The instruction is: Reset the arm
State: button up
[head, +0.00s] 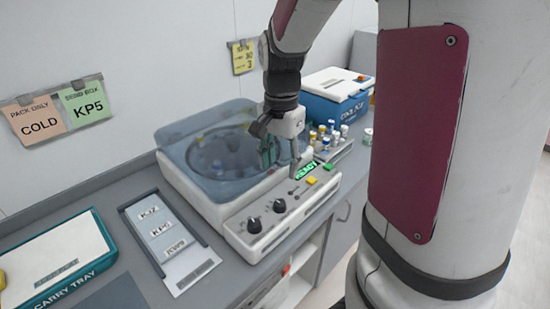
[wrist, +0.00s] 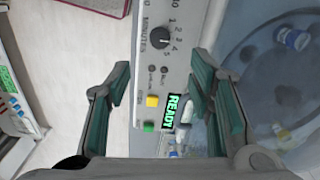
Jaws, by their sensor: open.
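My gripper (head: 283,157) hangs from the arm in the head view, above the front right part of a white centrifuge (head: 238,222). Its two fingers are apart and nothing is between them. In the wrist view the green-padded fingers of my gripper (wrist: 160,88) stand wide on both sides of the control panel (wrist: 160,72). The panel has a dark knob (wrist: 159,38), a yellow button (wrist: 152,101), a green button (wrist: 148,126) and a display (wrist: 177,109) reading READY. I cannot tell whether a finger touches anything.
A label rack (head: 193,262) and a teal carry tray (head: 88,268) lie left of the centrifuge. Several vials (head: 328,135) stand in a rack behind my gripper, near a blue-and-white cooler box (head: 335,108). Signs (head: 88,102) hang on the wall. Floor is visible at right.

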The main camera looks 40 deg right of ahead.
jog(key=s+a+r+n+t, duration=0.5)
jog(key=s+a+r+n, duration=0.6)
jog(key=s+n, duration=0.3)
jog(key=shift+a, duration=0.4)
jog(key=shift+r, duration=0.1)
